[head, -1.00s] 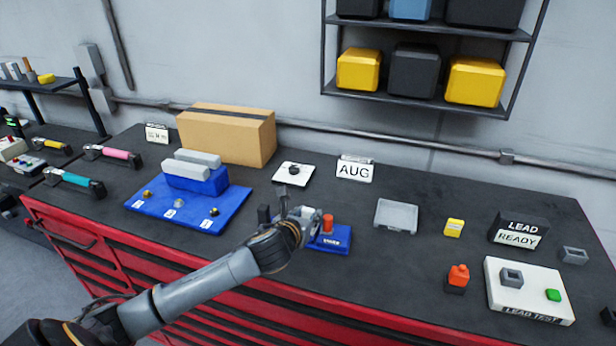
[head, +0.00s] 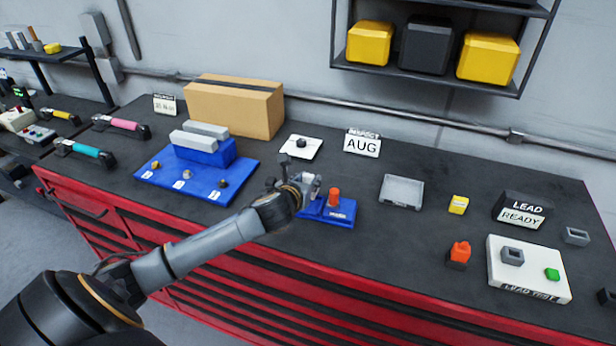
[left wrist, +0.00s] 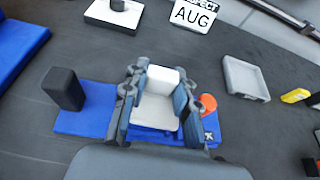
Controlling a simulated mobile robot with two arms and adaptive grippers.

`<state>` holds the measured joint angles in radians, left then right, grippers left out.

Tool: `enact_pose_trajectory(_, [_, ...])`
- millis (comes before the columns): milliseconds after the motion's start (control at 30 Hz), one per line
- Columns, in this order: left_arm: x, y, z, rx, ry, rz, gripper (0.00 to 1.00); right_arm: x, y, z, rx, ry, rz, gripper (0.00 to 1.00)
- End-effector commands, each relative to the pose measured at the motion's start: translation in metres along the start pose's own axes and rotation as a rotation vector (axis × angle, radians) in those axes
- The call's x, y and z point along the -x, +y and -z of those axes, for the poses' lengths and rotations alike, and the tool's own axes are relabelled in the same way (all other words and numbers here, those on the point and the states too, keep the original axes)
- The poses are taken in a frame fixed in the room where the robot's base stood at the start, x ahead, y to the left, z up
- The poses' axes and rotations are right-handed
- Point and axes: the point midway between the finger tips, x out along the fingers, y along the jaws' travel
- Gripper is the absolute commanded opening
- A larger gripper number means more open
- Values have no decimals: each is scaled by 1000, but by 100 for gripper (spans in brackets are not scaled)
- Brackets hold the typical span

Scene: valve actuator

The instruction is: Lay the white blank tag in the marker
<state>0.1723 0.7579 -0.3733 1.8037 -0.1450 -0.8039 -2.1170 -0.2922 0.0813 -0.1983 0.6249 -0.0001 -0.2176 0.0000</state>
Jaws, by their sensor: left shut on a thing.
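The white blank tag (left wrist: 155,111) is between the two fingers of my left gripper (left wrist: 158,104) in the left wrist view. The fingers are shut on it. In the head view my left gripper (head: 310,184) is over the left part of the blue marker (head: 328,219), which has an orange button (head: 334,195) at its right. In the left wrist view the marker's blue base (left wrist: 85,122) shows below the gripper, with a black post (left wrist: 64,89) at its left. The fingers hide part of the marker, and I cannot tell whether the tag touches it. My right gripper is not in view.
A grey tray (head: 401,192) and a yellow block (head: 458,205) lie to the right. An AUG sign (head: 362,144) and a white pad with a black knob (head: 301,147) stand behind. A blue board (head: 194,183) is at the left. Bare bench lies between the marker and the tray.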

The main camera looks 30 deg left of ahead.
Motion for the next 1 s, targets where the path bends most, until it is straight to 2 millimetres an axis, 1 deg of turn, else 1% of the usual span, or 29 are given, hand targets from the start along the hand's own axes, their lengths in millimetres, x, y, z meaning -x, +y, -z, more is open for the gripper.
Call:
enact_pose_trajectory(33, [-4,0,8,-1,0,-1,0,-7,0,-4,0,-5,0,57])
enact_pose_trajectory(100, [-6,0,15,-1,0,-1,0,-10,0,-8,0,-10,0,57])
enact_pose_trajectory(233, [-10,0,25,-1,0,0,0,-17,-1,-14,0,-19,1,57])
enact_pose_trajectory(400, [-14,0,34,0,-1,0,0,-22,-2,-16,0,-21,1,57])
enact_pose_trajectory(600, [-16,0,38,0,-1,0,0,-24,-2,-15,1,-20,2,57])
enact_pose_trajectory(1000, [-16,0,38,0,-1,0,0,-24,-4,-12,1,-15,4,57])
